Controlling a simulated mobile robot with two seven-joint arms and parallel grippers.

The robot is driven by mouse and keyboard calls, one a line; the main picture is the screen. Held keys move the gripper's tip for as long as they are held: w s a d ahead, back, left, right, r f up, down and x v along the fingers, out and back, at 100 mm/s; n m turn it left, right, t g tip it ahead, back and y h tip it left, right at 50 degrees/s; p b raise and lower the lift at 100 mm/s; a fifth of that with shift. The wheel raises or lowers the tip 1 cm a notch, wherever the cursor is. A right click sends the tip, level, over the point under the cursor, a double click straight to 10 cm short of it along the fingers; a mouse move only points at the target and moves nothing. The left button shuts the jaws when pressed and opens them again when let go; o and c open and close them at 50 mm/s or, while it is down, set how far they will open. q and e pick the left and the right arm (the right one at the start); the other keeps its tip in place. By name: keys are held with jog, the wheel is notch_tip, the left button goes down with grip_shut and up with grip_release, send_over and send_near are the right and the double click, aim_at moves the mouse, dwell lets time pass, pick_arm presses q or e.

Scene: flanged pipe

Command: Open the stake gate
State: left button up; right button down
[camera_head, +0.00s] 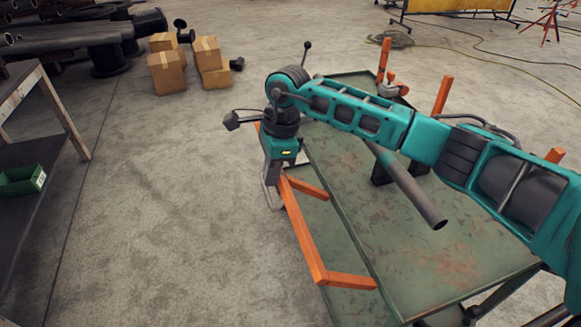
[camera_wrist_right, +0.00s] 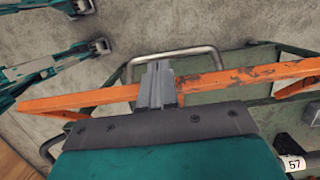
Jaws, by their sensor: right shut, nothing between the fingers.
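The orange stake gate (camera_head: 303,232) extends out from the left side of the green cart (camera_head: 420,255). Its long rail lies away from the deck, with two short stakes running back towards the cart's edge.
A dark grey pipe (camera_head: 410,188) lies on the cart beneath my right arm. Orange posts (camera_head: 441,96) stand along the cart's right side. A shelf (camera_head: 30,205) with a green bin (camera_head: 22,180) is at left. Cardboard boxes (camera_head: 167,72) sit behind. The floor between is clear.

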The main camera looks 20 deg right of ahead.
pick_arm(q)
jog(key=shift+w+d+f+h+b, duration=0.4)
jog(key=shift+w+d+f+b, duration=0.6)
jog(key=shift+b, duration=1.55)
pick_arm(e)
jog(key=a+f+h, duration=0.1)
jog(key=a+f, duration=0.3)
jog(key=f, duration=0.3)
jog(key=shift+w+a+f+h, duration=0.15)
jog(key=shift+a+h, duration=0.1)
jog(key=shift+h, duration=0.05)
pick_arm(q)
jog(key=shift+s+f, duration=0.15)
jog(key=shift+s, duration=0.1)
